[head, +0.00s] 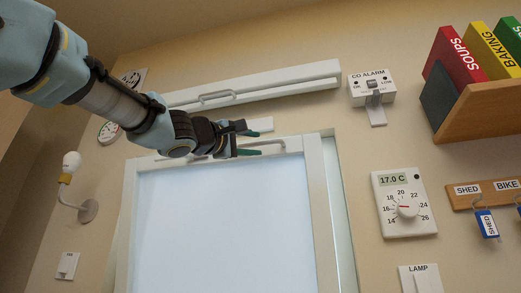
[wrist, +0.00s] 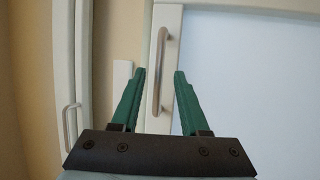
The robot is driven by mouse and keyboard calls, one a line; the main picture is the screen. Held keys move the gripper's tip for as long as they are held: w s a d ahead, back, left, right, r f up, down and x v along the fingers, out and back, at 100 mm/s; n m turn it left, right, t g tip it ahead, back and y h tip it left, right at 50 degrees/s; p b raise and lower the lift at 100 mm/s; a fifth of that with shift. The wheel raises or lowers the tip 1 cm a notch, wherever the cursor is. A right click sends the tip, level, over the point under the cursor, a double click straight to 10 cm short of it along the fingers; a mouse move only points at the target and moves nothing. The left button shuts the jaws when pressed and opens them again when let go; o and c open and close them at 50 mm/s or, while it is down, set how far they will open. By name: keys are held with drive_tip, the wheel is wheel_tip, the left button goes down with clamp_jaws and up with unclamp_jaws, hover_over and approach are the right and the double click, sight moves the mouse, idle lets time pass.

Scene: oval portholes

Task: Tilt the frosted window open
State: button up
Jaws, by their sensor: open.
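The frosted window (head: 220,220) is a pale pane in a white frame, filling the lower middle of the head view; its pane also shows at the right of the wrist view (wrist: 255,75). A metal bar handle (wrist: 160,65) is on the frame's top rail. In the head view the handle (head: 264,143) is partly hidden by my gripper. My gripper (head: 248,139) is at the top rail. In the wrist view my gripper (wrist: 159,75) has its green fingers apart, with the handle between them in the picture. I cannot tell whether they touch it.
Above the window is a white vent bar (head: 250,88) with its own small handle. A CO alarm (head: 371,88), a thermostat (head: 404,203) and a wooden shelf with books (head: 490,105) are on the wall to the right. A lamp (head: 75,185) sticks out at left.

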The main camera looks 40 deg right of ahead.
drive_tip(key=b+v, duration=0.1)
drive_tip(key=v, duration=0.5)
drive_tip(key=shift+a+b, duration=0.25)
drive_tip(key=shift+b, duration=0.15)
drive_tip(key=w+f+t+y+p, duration=0.1)
drive_tip(key=w+f+y+p, duration=0.15)
drive_tip(key=w+f, duration=0.5)
drive_tip(key=w+f+t+y+p, duration=0.15)
drive_tip(key=w+f+y, duration=0.3)
drive_tip(key=f, duration=0.55)
drive_tip(key=w+a+f+y+p, duration=0.1)
drive_tip(key=w+a+f+y, duration=0.1)
drive_tip(key=w+a+f, duration=0.35)
drive_tip(key=w+a+f+y+p, duration=0.1)
drive_tip(key=w+a+f+y, duration=0.1)
drive_tip(key=f, duration=0.7)
drive_tip(key=a+f+g+y+p, duration=0.1)
drive_tip(key=a+f+y+p, duration=0.4)
drive_tip(key=a+f, duration=1.2)
drive_tip(key=s+a+f+g+y, duration=0.1)
drive_tip(key=s+a+f+y, duration=0.1)
drive_tip(key=s+a+f, duration=0.2)
drive_tip(key=s+a+f+m+g+y, duration=0.1)
drive_tip(key=s+a+f, duration=0.4)
drive_tip(key=a, duration=0.5)
drive_tip(key=f+g+y, duration=0.1)
drive_tip(key=y, duration=0.1)
drive_tip(key=shift+s+f+y, duration=0.2)
drive_tip(key=shift+f+y, duration=0.05)
drive_tip(key=shift+y, duration=0.05)
